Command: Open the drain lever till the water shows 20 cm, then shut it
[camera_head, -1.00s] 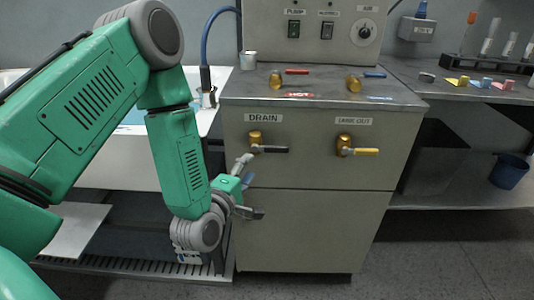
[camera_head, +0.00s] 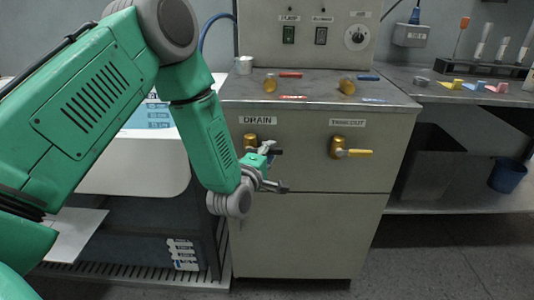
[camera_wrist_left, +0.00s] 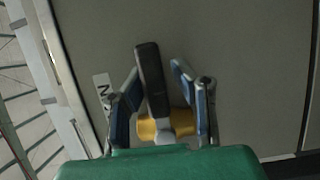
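The drain valve (camera_head: 250,139), brass with a black lever, is on the cabinet front under the DRAIN label (camera_head: 258,120). Its black lever (camera_head: 278,152) points right, roughly level, partly hidden by my gripper. My left gripper (camera_head: 276,168) is at this lever, fingers apart. In the left wrist view the black lever (camera_wrist_left: 151,78) lies between the open fingers of the gripper (camera_wrist_left: 157,68), nearer the left finger; contact is unclear. The white tub (camera_head: 130,165) is behind my arm, with bluish water level marks (camera_head: 158,115) too small to read. My right gripper is not in view.
A second brass valve with a yellow lever (camera_head: 358,153) sits to the right on the same cabinet (camera_head: 310,230). Red (camera_head: 290,75) and blue (camera_head: 368,78) levers are on its top. A side bench (camera_head: 450,95) holds small coloured items and tubes.

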